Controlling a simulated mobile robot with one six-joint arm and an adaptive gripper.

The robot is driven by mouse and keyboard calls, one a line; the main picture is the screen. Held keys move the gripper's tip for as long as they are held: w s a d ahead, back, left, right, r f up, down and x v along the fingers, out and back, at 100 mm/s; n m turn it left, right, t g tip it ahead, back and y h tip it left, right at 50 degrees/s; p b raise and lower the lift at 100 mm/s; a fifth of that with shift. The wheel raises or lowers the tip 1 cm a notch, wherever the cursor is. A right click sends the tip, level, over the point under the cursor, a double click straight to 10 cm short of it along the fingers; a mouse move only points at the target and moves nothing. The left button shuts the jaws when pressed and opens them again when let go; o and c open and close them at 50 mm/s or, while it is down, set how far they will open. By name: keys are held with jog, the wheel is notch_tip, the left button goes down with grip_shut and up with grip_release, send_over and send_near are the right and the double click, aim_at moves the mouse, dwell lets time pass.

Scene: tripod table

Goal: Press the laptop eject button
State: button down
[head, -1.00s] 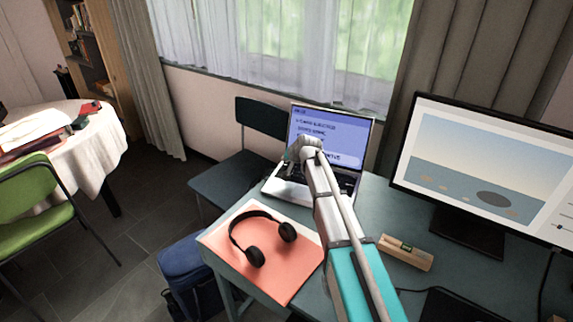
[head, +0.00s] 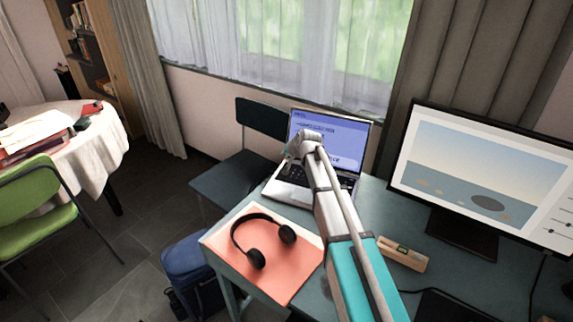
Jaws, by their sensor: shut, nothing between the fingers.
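The open laptop (head: 344,133) stands at the back of the desk with a blue screen lit and lines of text on it, too small to read. My arm reaches over the desk, and my gripper (head: 289,163) is at the laptop, over the left part of its keyboard area. The gripper is small in the picture and partly hidden by my wrist; it is shut and empty. The arm covers part of the screen and keyboard. I cannot make out the eject button, nor whether the gripper touches the laptop.
Black headphones (head: 256,257) lie on a salmon-coloured folder (head: 290,277) at the desk's front left. A large monitor (head: 480,185) stands to the right. A small wooden level-like block (head: 403,254) lies right of my arm. A dark chair (head: 237,178) stands behind the desk.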

jog(key=shift+r+p, duration=0.5)
jog(key=shift+r, duration=0.3)
jog(key=shift+s, duration=0.1)
jog(key=s+d+r+n+g+h+p, duration=0.1)
jog(key=s+d+g+p, duration=0.1)
jog(key=s+d, duration=0.4)
jog(key=s+d+r+g+h+p, duration=0.2)
jog(key=s+d+p, duration=0.3)
jog(key=s, duration=1.2)
jog(key=s+d+r+n+g+h+p, duration=0.1)
jog(key=s+d+r+g+p, duration=0.1)
jog(key=s+d, duration=0.5)
jog(key=s+g+p, duration=0.1)
jog(key=s, duration=0.3)
jog(key=shift+s+d+n+g+h+p, duration=0.2)
jog(key=shift+s+n+g+h+p, duration=0.1)
jog(key=shift+s+g+h+p, duration=0.1)
